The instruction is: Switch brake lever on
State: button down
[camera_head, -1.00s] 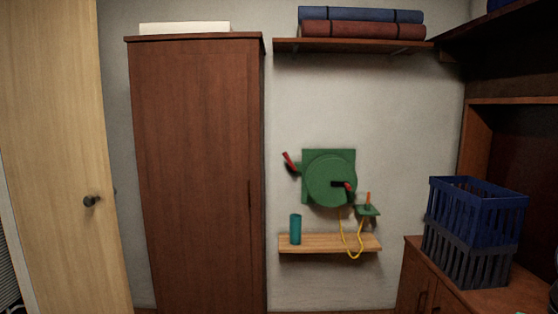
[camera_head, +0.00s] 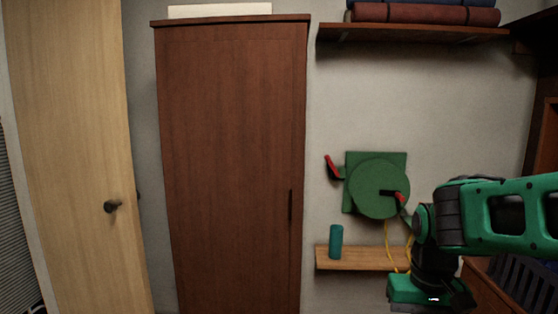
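A green winch-like device (camera_head: 378,188) with a round drum is fixed to the wall. A red-handled lever (camera_head: 333,167) sticks up and left from its left side; it looks like the brake lever. A second black arm with a red handle (camera_head: 400,197), like a crank, sits on the front of the drum. My gripper (camera_head: 430,294) is at the lower right, to the right of and below the device, apart from both handles. Its fingers cannot be made out, so its opening does not show. My arm hides the area right of the drum.
A wooden shelf (camera_head: 350,258) below the device bears a teal cylinder (camera_head: 336,241), with a yellow cord (camera_head: 391,250) beside it. A tall brown cabinet (camera_head: 230,170) stands left. A dark crate (camera_head: 525,282) is partly hidden at lower right. Rolls (camera_head: 425,13) lie on the upper shelf.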

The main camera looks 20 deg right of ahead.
aim_at(327, 158)
jog(key=z, duration=0.25)
jog(key=i, duration=1.4)
jog(key=z, duration=0.6)
